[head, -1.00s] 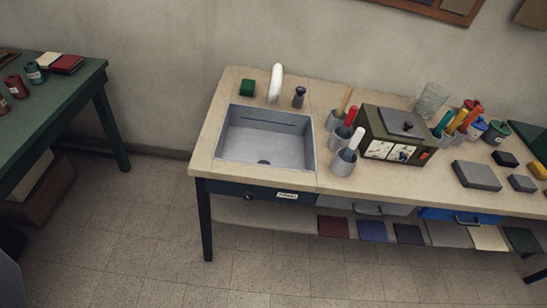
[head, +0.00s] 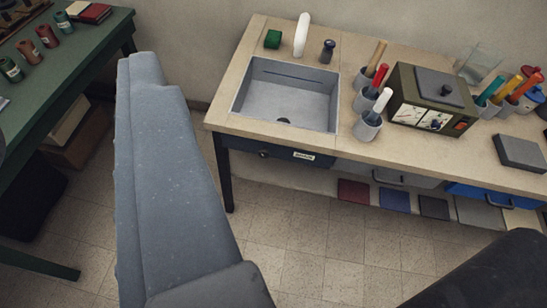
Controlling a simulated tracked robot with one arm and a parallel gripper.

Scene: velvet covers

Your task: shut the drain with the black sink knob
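The grey sink (head: 285,92) is set into the left part of the beige workbench, seen from above. A dark drain opening (head: 284,121) shows at the near edge of its floor. A dark knob (head: 328,51) stands upright on the counter behind the sink's right back corner, to the right of the white curved faucet (head: 301,35). A second dark round knob (head: 263,154) shows on the drawer front below the sink. I cannot tell whether the drain is open or shut. My gripper is not in view; only a grey-blue covered part of my arm shows.
Grey cups with handled tools (head: 368,123) and an olive box (head: 431,98) stand right of the sink. A green table (head: 60,70) with spools is at left. Floor (head: 300,235) before the bench is clear.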

